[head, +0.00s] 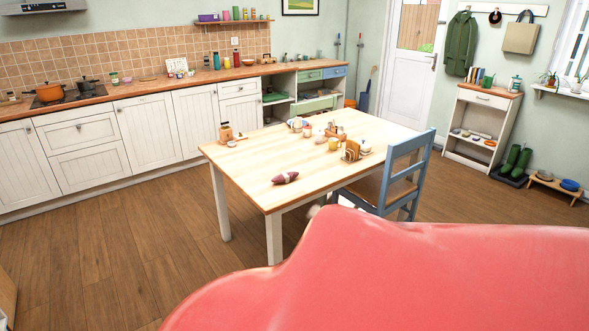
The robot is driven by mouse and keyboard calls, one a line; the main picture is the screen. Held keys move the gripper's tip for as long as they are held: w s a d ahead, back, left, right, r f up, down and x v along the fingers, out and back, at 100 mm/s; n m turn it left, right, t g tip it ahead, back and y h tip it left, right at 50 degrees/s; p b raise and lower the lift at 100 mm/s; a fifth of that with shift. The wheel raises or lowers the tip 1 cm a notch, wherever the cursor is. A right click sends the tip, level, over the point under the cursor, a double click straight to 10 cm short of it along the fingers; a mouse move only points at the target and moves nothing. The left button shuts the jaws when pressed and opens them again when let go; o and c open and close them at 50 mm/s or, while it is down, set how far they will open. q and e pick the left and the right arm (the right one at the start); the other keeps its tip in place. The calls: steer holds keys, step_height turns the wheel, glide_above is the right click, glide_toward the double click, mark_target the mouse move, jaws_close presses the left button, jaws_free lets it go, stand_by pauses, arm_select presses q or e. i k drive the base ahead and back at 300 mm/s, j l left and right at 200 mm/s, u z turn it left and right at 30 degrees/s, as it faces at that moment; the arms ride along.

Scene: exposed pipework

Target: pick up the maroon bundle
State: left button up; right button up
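The maroon bundle (286,178) lies on its own on the wooden table (245,170), towards the near edge. It is small and elongated, with tapered ends. Nothing touches it except the tabletop. Neither of my grippers can be made out in the head view.
A large smooth red shape, very close to the camera, hides the lower right; I cannot tell what it is. A blue chair (408,166) stands at the table's right side. Toast in a rack (352,150) and several small items stand farther back. Floor left of the table is clear.

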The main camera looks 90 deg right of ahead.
mark_target(286, 178)
steer(key=z, duration=2.65)
steer(key=i+l+u, duration=0.1)
steer(key=i, duration=0.35)
steer(key=i+l, duration=0.35)
steer(key=i+j+u, duration=0.05)
steer(key=i, duration=0.05)
